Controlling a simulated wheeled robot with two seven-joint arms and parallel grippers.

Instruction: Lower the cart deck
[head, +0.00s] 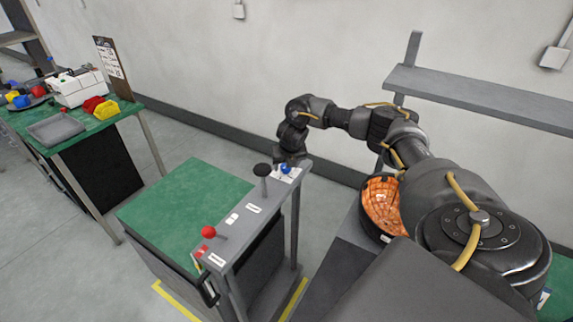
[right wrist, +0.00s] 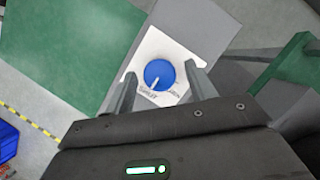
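The cart has a green deck (head: 178,205) and a grey control bar (head: 243,222) along its right side. On the bar are a red knob (head: 208,232), a black ball-topped lever (head: 263,170) and a blue knob (head: 285,169). In the right wrist view the blue knob (right wrist: 159,74) sits on a white labelled plate (right wrist: 152,45), its white pointer toward the lower left; the lettering is hard to read. My right gripper (right wrist: 161,71) is open, a finger on either side of the blue knob, with gaps visible. My left gripper is out of view.
A green-topped table (head: 125,108) at left holds a grey tray (head: 55,129), a white box (head: 78,88) and colored items. A grey shelf (head: 480,98) stands at right. An orange-lined container (head: 382,205) is beside my right arm. Yellow floor tape (head: 175,302) edges the cart.

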